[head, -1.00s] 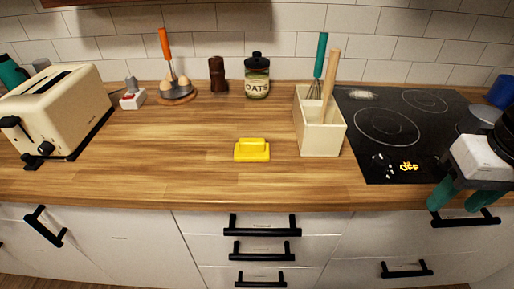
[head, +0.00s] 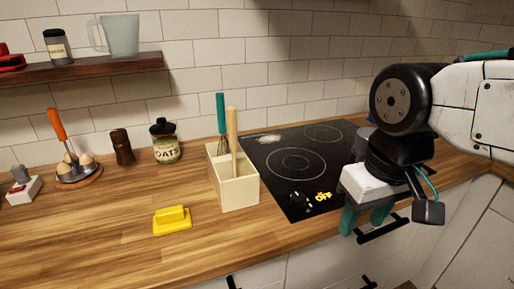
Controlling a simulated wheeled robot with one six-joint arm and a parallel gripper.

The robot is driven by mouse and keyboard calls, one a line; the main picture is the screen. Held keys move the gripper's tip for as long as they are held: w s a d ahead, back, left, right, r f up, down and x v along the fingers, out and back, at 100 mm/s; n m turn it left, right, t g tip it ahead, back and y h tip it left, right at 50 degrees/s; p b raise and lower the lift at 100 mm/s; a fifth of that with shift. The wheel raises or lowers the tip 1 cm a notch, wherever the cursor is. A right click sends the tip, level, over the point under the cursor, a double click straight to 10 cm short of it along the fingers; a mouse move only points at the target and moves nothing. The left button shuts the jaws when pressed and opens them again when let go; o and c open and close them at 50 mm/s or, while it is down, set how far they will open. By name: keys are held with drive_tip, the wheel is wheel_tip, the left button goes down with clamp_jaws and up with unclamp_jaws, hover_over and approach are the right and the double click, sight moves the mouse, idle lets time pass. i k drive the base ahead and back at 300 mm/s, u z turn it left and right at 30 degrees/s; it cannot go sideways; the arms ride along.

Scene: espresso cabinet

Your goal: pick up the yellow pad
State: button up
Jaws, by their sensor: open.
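The yellow pad (head: 172,220) lies on the wooden counter near its front edge, in the lower left of the head view. It has a flat base with a raised block on top. My gripper (head: 366,219) hangs at the right with its teal fingers pointing down and apart, in front of the counter edge by the cooktop. It is open, with nothing seen between the fingers. It is well to the right of the pad and not touching it.
A cream utensil box (head: 238,190) with a whisk and wooden handle stands between the pad and the black cooktop (head: 290,165). An oats jar (head: 165,144), a brown grinder (head: 122,148) and an egg stand (head: 78,176) stand behind. The counter around the pad is clear.

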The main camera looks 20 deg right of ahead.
sight(169, 220)
drive_tip(key=u, duration=0.5)
drive_tip(key=k, duration=0.4)
drive_tip(key=u, duration=0.25)
drive_tip(key=i, duration=0.5)
